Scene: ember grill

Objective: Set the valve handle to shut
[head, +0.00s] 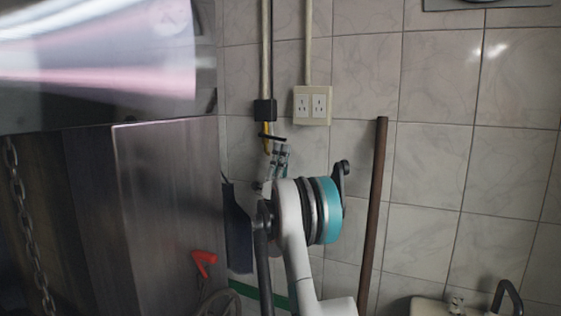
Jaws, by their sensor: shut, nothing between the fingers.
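A pale vertical pipe runs down the tiled wall to a black box fitting, with a short yellow section below it. A short dark bar, which looks like the valve handle (273,138), lies nearly level across the yellow section. My gripper (279,151) is just below the handle and a little to its right, small and partly hidden behind my arm's teal-capped joint. Its fingers are shut and empty. I cannot tell whether they touch the handle. The lower part of the pipe is hidden by my arm.
A steel hood and cabinet (165,200) fill the left side, with a hanging chain (32,235). A red handle (204,260) is low beside it. A white socket plate (313,105) is right of the pipe. A brown pole (375,215) leans at the wall.

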